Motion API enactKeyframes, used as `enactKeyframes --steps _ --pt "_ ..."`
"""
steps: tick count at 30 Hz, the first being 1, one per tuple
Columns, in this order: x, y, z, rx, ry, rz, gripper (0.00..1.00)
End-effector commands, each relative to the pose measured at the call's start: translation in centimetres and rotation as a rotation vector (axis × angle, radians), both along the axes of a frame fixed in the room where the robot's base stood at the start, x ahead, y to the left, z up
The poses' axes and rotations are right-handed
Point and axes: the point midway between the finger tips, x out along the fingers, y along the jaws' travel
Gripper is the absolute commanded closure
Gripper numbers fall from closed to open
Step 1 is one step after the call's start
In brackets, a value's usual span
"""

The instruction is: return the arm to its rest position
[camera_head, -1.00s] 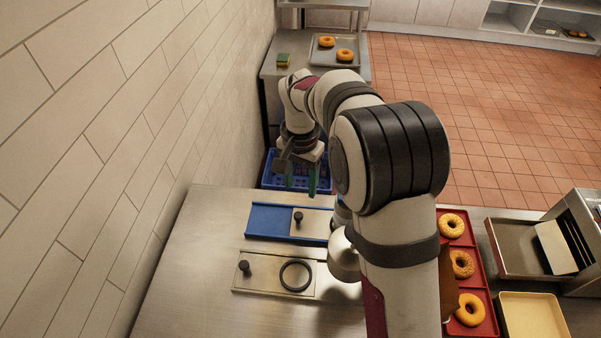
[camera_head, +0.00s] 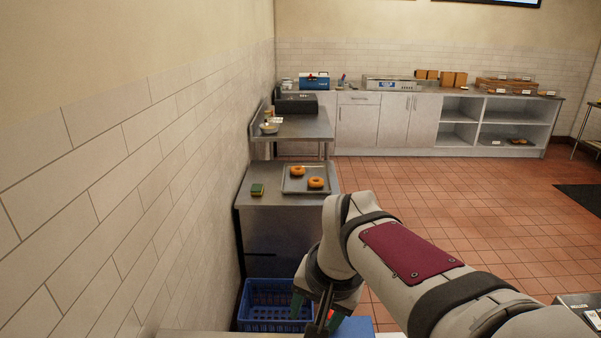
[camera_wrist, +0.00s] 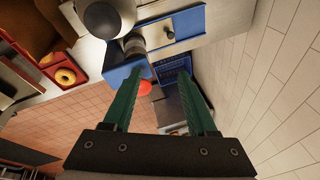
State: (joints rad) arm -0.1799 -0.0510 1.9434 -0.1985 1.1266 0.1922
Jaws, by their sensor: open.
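My gripper (camera_head: 317,312) is low in the head view, in front of the right part of a blue basket (camera_head: 262,318). Its two green fingers are apart with nothing between them. In the wrist view, my gripper (camera_wrist: 160,75) shows both fingers spread wide, with only the floor and more distant things seen past them. My arm comes in from the lower right of the head view, and its base is out of frame.
In the head view, a metal tray (camera_head: 293,187) with two bagels lies on a steel table beside a sponge (camera_head: 257,190). A tiled wall (camera_head: 120,210) stands left.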

Motion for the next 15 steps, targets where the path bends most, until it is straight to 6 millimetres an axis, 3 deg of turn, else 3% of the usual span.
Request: enactKeyframes --steps 3,8,14,15 --pt "-3.9 -1.9 1.8 0.026 -0.113 -0.001 0.42" --pt "-7.9 -3.5 2.3 0.038 -0.235 -0.004 0.42" --pt "-11.9 -4.7 1.3 0.032 -0.373 -0.012 0.42" --pt "-12.8 -4.6 -0.4 0.037 -0.263 -0.016 0.42"
